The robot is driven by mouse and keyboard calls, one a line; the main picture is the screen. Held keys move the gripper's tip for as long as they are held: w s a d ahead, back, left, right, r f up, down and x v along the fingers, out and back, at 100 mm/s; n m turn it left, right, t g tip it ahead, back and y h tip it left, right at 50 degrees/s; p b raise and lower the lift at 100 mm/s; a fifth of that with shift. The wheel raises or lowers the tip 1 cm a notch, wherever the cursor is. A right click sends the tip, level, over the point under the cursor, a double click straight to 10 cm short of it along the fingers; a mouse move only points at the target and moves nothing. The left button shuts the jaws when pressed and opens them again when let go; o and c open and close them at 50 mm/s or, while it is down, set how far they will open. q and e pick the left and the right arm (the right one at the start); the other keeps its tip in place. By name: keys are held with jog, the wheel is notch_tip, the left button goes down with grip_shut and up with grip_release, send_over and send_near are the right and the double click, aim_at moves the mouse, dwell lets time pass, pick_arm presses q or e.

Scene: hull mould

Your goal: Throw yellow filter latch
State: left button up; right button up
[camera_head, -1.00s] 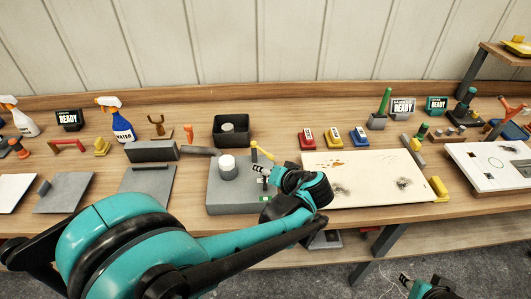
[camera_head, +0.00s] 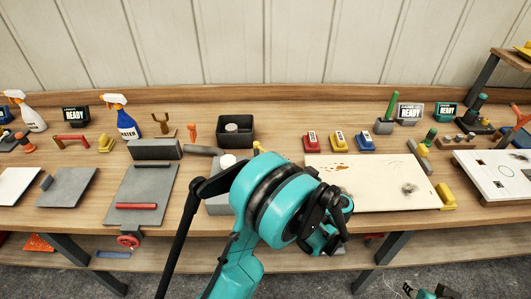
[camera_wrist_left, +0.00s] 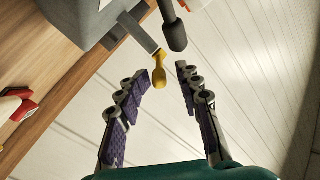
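The yellow latch (camera_wrist_left: 158,70) shows in the left wrist view as a short lever with a rounded end. It stands by a grey block (camera_wrist_left: 80,18). My left gripper (camera_wrist_left: 163,76) is open, its purple-padded fingers spread to either side of the lever's rounded end; I cannot tell whether either touches it. In the head view only a bit of the yellow latch (camera_head: 257,147) shows above my left arm. That arm covers most of the grey filter housing (camera_head: 216,205) with its white cap (camera_head: 227,160). My right gripper (camera_head: 428,292) is at the bottom edge, mostly cut off.
A black open bin (camera_head: 234,131) stands behind the housing. Red (camera_head: 311,141), yellow (camera_head: 339,140) and blue (camera_head: 365,139) blocks stand to the right, behind a cream board (camera_head: 372,185). A grey plate (camera_head: 140,193) with a red bar lies left of the housing.

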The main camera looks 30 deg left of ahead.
pick_arm(q)
jog(key=x, duration=0.5)
jog(key=shift+d+b, duration=0.1)
jog(key=shift+b, duration=0.25)
grip_shut()
